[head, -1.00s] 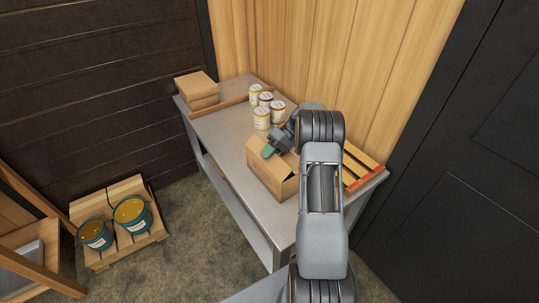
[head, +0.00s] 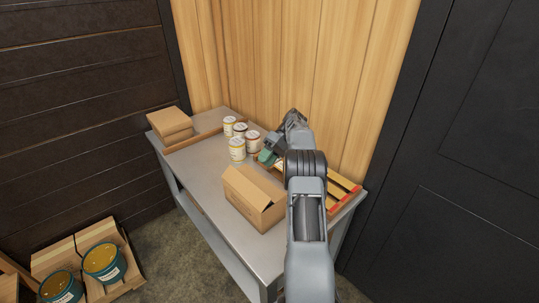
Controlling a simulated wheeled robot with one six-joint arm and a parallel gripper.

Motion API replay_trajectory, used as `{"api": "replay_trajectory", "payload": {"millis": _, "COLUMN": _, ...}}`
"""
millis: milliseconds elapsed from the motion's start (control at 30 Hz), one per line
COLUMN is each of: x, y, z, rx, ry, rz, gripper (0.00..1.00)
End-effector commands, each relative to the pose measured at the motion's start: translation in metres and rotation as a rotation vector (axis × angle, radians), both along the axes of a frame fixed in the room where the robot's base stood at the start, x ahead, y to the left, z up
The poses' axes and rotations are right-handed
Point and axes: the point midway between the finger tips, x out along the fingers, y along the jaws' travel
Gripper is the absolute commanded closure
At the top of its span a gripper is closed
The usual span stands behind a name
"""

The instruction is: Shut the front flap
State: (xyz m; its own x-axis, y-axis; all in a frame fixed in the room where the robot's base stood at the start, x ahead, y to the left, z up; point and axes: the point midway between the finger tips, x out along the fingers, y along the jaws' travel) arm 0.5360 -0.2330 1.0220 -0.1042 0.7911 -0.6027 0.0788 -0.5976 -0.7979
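A brown cardboard box (head: 263,216) stands on the grey metal table (head: 205,162), near its front edge. A flap (head: 243,188) on the side facing me slopes over the top of the box. My arm hides part of the box's right side, and I cannot tell how each of the other flaps lies. My gripper (head: 266,159), with green fingertips, is just behind the box in the picture, near the cans and apart from the front flap. The fingers are too small to show whether they are open or shut.
Several white cans (head: 238,148) stand behind the box. A red-edged wooden rack (head: 343,190) lies at the right, partly behind my arm. Teal buckets (head: 104,262) sit on a pallet on the floor.

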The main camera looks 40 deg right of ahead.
Motion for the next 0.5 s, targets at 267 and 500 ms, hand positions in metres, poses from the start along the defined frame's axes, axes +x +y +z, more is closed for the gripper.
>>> {"api": "replay_trajectory", "payload": {"millis": 267, "x": 0.002, "y": -0.014, "z": 0.014, "rx": 0.000, "ry": 0.000, "rz": -0.001, "gripper": 0.70}}
{"api": "replay_trajectory", "payload": {"millis": 500, "x": 0.002, "y": -0.016, "z": 0.014, "rx": 0.000, "ry": 0.000, "rz": 0.000, "gripper": 0.70}}
